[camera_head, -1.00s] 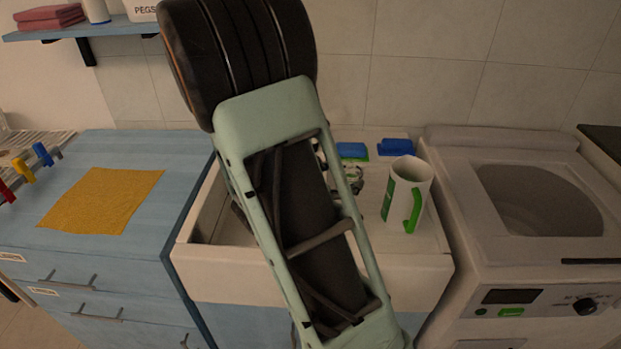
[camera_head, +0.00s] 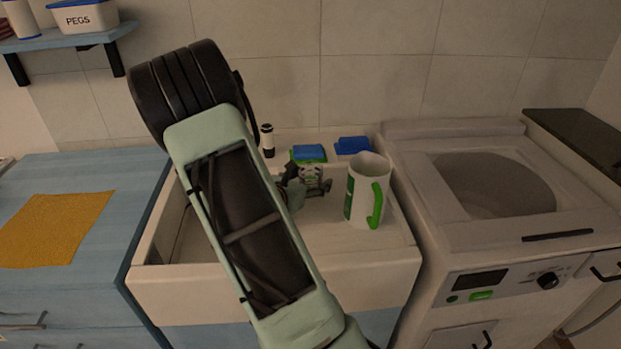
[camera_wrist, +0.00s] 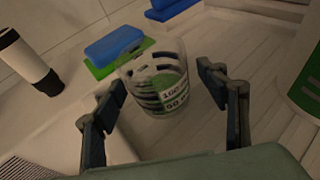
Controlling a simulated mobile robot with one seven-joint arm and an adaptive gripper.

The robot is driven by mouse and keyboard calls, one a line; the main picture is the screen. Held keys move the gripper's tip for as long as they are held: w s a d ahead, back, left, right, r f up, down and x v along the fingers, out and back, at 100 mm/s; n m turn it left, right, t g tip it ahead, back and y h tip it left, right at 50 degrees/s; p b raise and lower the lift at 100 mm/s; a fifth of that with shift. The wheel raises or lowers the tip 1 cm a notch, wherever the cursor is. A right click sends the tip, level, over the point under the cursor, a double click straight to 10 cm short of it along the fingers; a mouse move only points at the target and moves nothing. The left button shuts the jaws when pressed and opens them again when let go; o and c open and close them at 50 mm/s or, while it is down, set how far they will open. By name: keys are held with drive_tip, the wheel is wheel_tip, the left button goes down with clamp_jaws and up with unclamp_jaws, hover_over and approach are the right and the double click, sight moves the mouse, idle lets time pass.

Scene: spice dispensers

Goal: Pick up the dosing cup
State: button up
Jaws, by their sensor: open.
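The dosing cup (camera_wrist: 158,84) is a clear cup with dark and green printed markings. It stands on the pale ribbed sink surface. My gripper (camera_wrist: 162,80) is open and empty, with one finger on each side of the cup in the wrist view. I cannot tell whether the fingers touch it or how far past the tips it stands. In the head view the dosing cup (camera_head: 311,174) is partly covered by my gripper's fingers.
A blue and green sponge (camera_head: 308,153) and a blue one (camera_head: 353,145) lie behind. A white bottle with black bands (camera_wrist: 28,60) stands left. A washing machine (camera_head: 490,185) is at right.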

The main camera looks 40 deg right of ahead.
drive_tip(key=shift+w+d+f, duration=0.1)
drive_tip(key=shift+d, duration=0.1)
drive_tip(key=c, duration=1.4)
